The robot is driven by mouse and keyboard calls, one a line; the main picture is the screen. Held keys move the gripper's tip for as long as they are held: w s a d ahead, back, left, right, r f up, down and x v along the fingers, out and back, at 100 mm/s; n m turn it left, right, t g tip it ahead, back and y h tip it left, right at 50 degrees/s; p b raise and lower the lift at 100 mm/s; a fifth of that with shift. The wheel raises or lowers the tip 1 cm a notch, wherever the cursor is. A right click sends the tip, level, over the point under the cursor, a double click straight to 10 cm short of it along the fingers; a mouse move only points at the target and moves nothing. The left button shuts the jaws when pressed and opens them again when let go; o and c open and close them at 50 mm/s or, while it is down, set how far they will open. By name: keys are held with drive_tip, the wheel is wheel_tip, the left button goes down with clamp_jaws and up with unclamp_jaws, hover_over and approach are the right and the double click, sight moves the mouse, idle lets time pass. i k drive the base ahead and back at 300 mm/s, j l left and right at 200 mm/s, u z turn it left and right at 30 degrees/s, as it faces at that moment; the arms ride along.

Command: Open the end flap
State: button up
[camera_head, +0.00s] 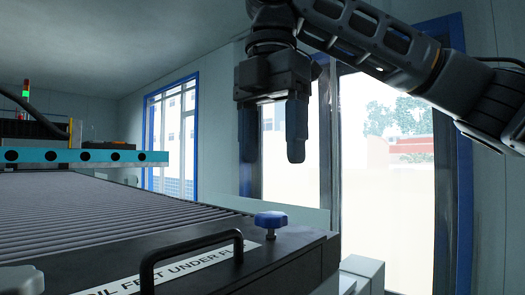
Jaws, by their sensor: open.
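The end flap (235,275) is the dark panel at the near end of the roller bed. It lies flat and looks closed. A black bar handle (190,245) stands up from it, beside a white label strip with partly hidden lettering. A blue knob (270,220) sits at its far right corner, and part of a pale knob (22,279) shows at the lower left. My gripper (273,157) hangs pointing down above the blue knob. Its two dark fingers are apart with nothing between them, clear of the knob and the handle.
The grey roller bed (90,210) stretches back to the left. A teal beam (85,156) with dark holes crosses over it. A pale box (362,270) stands low on the right. Blue-framed windows (390,160) line the wall behind. The air around my gripper is clear.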

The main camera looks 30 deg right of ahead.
sight(221, 257)
drive_tip(key=k+l, duration=0.25)
drive_tip(key=k, duration=0.25)
drive_tip(key=k+l, duration=0.2)
drive_tip(key=k, duration=0.25)
